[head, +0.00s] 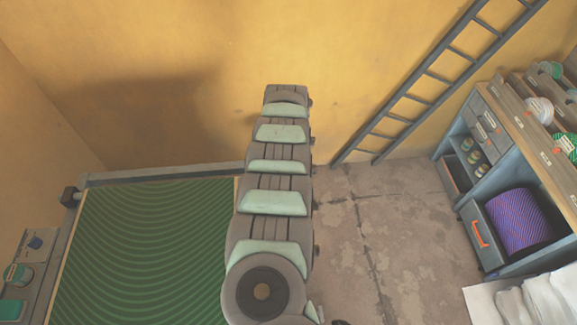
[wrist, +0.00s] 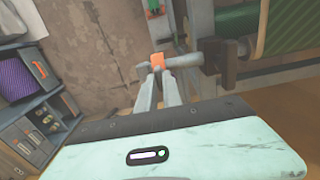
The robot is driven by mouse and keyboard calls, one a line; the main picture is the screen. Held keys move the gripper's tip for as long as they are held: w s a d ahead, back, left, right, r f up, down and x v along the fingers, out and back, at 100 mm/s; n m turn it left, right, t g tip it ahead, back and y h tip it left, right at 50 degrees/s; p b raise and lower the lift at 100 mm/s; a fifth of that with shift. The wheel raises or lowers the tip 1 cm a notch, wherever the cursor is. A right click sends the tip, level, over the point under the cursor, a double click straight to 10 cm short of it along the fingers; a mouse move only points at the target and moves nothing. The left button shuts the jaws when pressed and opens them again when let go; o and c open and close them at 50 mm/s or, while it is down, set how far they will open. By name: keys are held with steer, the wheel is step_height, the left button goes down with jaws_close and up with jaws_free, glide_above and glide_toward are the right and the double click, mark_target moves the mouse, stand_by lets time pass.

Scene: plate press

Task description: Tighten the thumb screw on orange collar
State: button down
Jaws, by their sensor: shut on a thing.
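The orange collar (wrist: 157,60) shows in the wrist view as a small orange block on a grey shaft (wrist: 184,62), beside a dark bracket. My gripper (wrist: 157,72) reaches up to it, its two grey fingers drawn in at the collar's near side. The fingers are shut on a small part there, the thumb screw, which they almost wholly hide. Its thread and any gap under it cannot be seen. In the head view my arm covers the middle, and neither the collar nor my gripper shows.
A press bed with a green ridged plate (head: 150,250) lies left of my arm. A grey cabinet (head: 505,150) with a purple roll (head: 518,220) stands at the right, and a ladder (head: 430,80) leans on the yellow wall. The concrete floor (head: 375,235) between is clear.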

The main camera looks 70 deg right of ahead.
stand_by(0.4)
steer(key=c, duration=1.5)
jaws_free()
steer(key=shift+r, duration=0.1)
steer(key=shift+r, duration=0.35)
step_height(320, 180, up, 10)
steer(key=b, duration=0.2)
